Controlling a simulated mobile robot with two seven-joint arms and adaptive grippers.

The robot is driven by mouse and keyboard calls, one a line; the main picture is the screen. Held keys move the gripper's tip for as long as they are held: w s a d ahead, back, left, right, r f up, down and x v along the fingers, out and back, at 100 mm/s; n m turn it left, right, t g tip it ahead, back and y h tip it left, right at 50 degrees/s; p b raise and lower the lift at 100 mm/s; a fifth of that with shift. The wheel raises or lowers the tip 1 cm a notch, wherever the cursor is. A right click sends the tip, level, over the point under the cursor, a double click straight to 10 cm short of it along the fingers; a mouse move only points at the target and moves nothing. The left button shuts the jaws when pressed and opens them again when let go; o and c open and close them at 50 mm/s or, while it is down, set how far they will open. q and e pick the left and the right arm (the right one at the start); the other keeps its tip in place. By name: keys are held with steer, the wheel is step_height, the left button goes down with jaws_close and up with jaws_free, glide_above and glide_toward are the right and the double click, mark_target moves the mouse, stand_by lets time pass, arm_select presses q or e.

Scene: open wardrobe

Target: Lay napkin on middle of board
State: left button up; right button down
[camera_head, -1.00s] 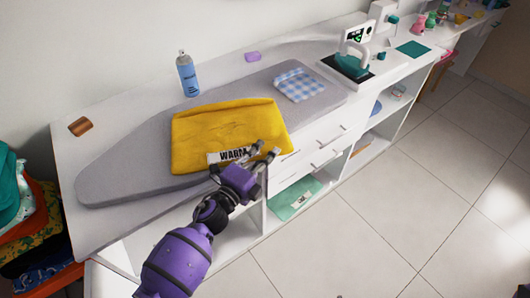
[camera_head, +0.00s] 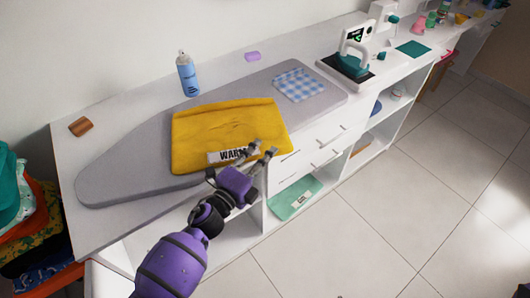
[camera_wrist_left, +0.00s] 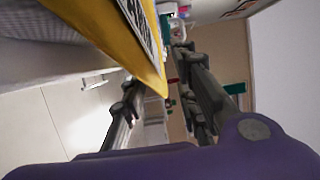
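The blue-and-white checked napkin (camera_head: 299,84) lies folded near the right end of the grey ironing board (camera_head: 125,165). A folded yellow cloth (camera_head: 225,130) with a "WARM" label (camera_head: 230,155) covers the middle of the board. My left gripper (camera_head: 263,150) is at the front right corner of the yellow cloth, away from the napkin. In the left wrist view its fingers (camera_wrist_left: 155,90) are apart, and the yellow cloth's edge (camera_wrist_left: 140,45) reaches between or just above them. I cannot tell whether they touch it.
A blue spray bottle (camera_head: 187,75), a brown block (camera_head: 80,126) and a purple block (camera_head: 252,56) stand along the back of the white counter. A teal iron (camera_head: 352,63) rests at the right. Drawers and open shelves are below the counter.

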arm_select(q)
steer(key=v, duration=1)
steer(key=shift+s+a+b, duration=0.15)
steer(key=shift+s+b, duration=0.05)
steer(key=shift+b, duration=0.2)
steer(key=shift+f, duration=0.1)
